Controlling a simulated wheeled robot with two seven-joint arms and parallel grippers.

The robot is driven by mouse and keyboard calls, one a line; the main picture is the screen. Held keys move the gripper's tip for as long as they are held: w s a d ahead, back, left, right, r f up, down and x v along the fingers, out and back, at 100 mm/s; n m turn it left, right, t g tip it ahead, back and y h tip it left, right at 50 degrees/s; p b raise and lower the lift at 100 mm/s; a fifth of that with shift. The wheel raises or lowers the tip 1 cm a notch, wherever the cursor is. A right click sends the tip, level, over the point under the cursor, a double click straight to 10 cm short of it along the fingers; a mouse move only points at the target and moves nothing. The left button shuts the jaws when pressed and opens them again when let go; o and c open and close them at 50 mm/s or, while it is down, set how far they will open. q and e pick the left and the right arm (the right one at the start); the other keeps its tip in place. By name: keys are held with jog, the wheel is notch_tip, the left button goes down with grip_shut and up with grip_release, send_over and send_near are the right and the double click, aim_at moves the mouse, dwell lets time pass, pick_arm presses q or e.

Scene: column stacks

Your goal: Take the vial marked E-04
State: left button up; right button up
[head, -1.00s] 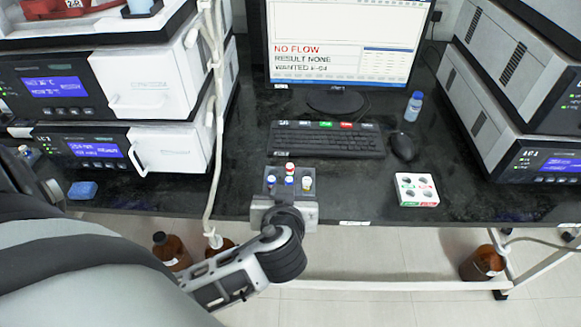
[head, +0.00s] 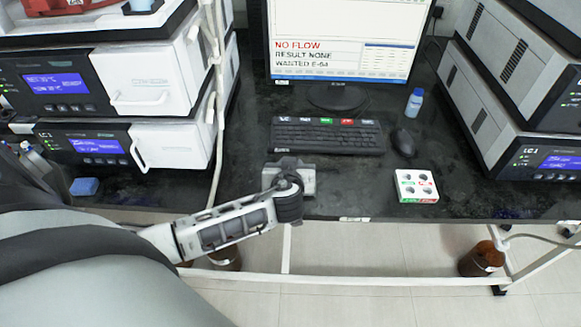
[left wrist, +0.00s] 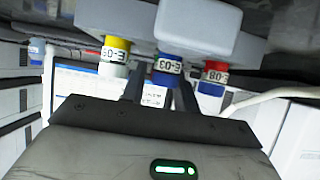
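My left gripper (head: 290,176) is over the bench's front edge and hides the vials from the head view. The left wrist view is upside down. It shows my fingers (left wrist: 160,92) apart, with a blue-capped vial (left wrist: 167,72), label seeming to read E-03, between or just beyond them; I cannot tell which. A vial with a yellow band (left wrist: 115,55) is to the left, its label partly unreadable. A vial with a red band (left wrist: 214,76), seemingly E-08, is to the right. All hang from a pale rack (left wrist: 200,28) in this picture. I cannot make out E-04. My right gripper is out of view.
The monitor (head: 340,45) reads NO FLOW, RESULT NONE and WANTED E-04. A keyboard (head: 326,136), mouse (head: 403,142) and small bottle (head: 414,103) are behind. A white holder with wells (head: 416,183) stands right.

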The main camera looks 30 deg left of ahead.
pick_arm(q)
jog(key=c, duration=0.5)
jog(key=shift+c, duration=0.2)
